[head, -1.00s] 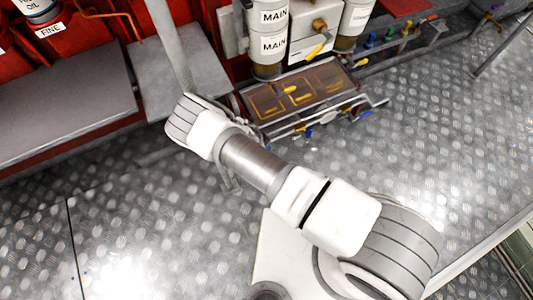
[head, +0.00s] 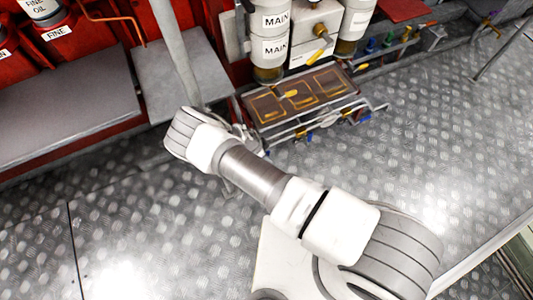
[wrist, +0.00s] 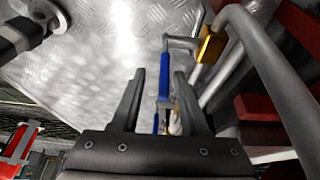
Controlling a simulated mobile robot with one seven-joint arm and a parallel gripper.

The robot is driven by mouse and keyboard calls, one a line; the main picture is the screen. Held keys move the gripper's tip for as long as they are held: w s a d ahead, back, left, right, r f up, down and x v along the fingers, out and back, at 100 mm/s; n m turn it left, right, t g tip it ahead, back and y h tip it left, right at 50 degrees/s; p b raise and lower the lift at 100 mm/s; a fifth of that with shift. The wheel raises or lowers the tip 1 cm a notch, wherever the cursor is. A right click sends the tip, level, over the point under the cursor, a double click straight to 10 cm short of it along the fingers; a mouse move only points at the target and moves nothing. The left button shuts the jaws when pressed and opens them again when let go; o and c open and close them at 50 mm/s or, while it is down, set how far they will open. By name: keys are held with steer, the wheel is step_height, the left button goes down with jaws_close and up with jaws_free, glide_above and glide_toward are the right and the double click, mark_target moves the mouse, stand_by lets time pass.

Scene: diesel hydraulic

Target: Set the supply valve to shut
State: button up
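No label naming the supply valve is readable. In the wrist view, a long blue lever handle (wrist: 164,78) stands between the fingers of my gripper (wrist: 162,76). The fingers are open, with a visible gap on each side of the handle. A second, thinner blue piece shows lower, near the left finger. In the head view my gripper is mostly hidden behind my wrist, at the left end of the pipes before the amber-topped tray (head: 333,73). A yellow lever (head: 319,50) is on the white box above the tray, and another yellow handle (head: 290,94) shows over the tray.
A yellow block (wrist: 211,45) and a thick grey pipe (wrist: 270,85) are close right of my gripper. A grey bench (head: 65,95) is at left. The tread-plate floor (head: 420,130) at right is clear.

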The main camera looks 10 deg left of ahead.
steer(key=shift+w, duration=0.15)
steer(key=shift+r, duration=0.25)
step_height(320, 180, up, 5)
steer(key=p, duration=0.2)
steer(key=shift+f+p, duration=0.2)
steer(key=shift+p, duration=0.15)
steer(key=d+r+p, duration=0.4)
steer(key=d+r, duration=0.2)
steer(key=d, duration=0.5)
steer(key=shift+s+d, duration=0.3)
steer(key=shift+s, duration=0.1)
